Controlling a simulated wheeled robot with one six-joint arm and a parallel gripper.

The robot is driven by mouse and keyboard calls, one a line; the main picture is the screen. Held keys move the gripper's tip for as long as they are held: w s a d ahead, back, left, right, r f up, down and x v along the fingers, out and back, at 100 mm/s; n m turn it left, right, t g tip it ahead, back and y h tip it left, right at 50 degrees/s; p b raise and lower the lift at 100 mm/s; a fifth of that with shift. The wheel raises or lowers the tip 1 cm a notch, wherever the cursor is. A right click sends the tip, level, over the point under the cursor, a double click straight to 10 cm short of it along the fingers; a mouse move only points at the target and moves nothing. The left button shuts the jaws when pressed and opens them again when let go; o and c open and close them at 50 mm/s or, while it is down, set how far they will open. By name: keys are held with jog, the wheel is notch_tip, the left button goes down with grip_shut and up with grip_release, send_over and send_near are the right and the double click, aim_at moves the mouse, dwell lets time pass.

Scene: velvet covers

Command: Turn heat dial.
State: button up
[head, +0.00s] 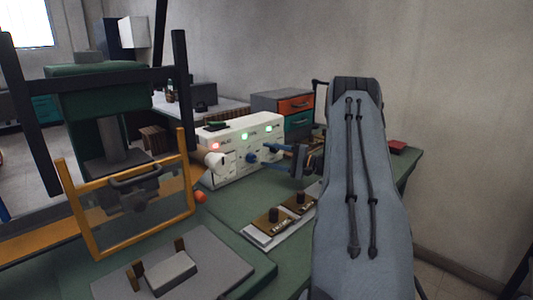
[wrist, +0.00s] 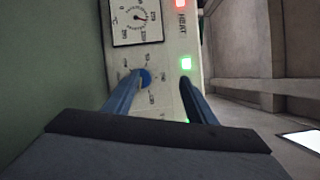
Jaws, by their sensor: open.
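A white control box (head: 232,142) stands on the green bench, with a red lamp at its left and green lamps further right. A blue dial (head: 251,158) is on its front; the wrist view shows the blue dial (wrist: 145,77) with scale marks around it. The word HEAT (wrist: 181,24) is printed beside the red lamp; I cannot tell if it names this dial. My gripper (head: 268,152) is open in front of the box. In the wrist view my gripper (wrist: 160,78) has its left fingertip close beside the dial, partly covering it, and its right fingertip apart from it; contact is unclear.
A square gauge (wrist: 137,20) with a needle is on the panel. A green press (head: 95,95) with an orange-framed guard (head: 140,225) stands at left. Two small dark knobs on brass plates (head: 270,220) and an orange ball (head: 200,196) are on the bench in front of the box.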

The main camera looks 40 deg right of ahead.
jog(key=shift+s+d+f+p, duration=0.2)
jog(key=shift+s+d, duration=0.1)
jog(key=shift+s, duration=0.35)
jog(key=shift+s+d+f+p, duration=0.15)
jog(key=shift+s+d+f, duration=0.1)
jog(key=shift+s, duration=0.35)
